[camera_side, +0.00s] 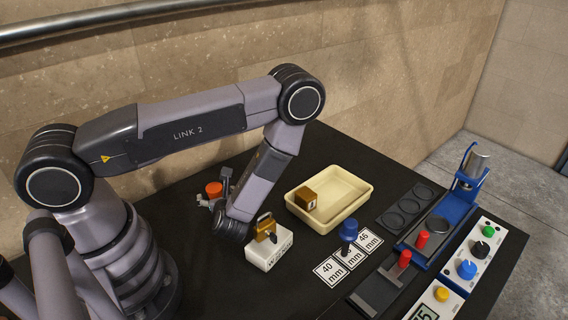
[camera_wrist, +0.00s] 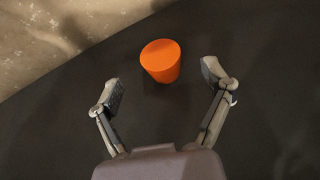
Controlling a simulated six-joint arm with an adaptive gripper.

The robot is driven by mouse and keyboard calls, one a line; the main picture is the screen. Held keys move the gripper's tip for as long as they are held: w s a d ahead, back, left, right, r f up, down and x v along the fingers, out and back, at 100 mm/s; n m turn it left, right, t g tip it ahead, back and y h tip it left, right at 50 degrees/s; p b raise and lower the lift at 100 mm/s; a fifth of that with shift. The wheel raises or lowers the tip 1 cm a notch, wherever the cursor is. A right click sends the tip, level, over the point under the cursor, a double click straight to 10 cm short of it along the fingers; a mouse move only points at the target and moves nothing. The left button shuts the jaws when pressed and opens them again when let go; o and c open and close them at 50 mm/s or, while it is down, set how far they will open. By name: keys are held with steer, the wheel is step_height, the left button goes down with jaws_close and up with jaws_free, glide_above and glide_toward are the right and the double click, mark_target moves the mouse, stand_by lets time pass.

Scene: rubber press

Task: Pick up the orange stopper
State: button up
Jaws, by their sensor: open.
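The orange stopper (camera_wrist: 161,61) stands on the black table, a tapered round plug with its flat top toward the wrist camera. In the wrist view it lies ahead of my gripper (camera_wrist: 163,84), roughly between the lines of the two open fingers and apart from both. In the side view the orange stopper (camera_side: 214,188) shows at the back of the table, with my gripper (camera_side: 217,198) close to it. Part of the gripper is hidden behind my arm there. Nothing is held.
A cream tray (camera_side: 362,203) holds a brown block (camera_side: 306,199). A white block with a brass padlock-like piece (camera_side: 267,228) stands in front of my arm. A blue press (camera_side: 465,190) and control boxes are at right. The wall is close behind the orange stopper.

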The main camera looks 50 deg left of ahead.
mark_target(215, 189)
steer(key=x, duration=0.5)
steer(key=shift+a+f, duration=0.1)
steer(key=c, duration=1.3)
steer(key=shift+o, duration=0.2)
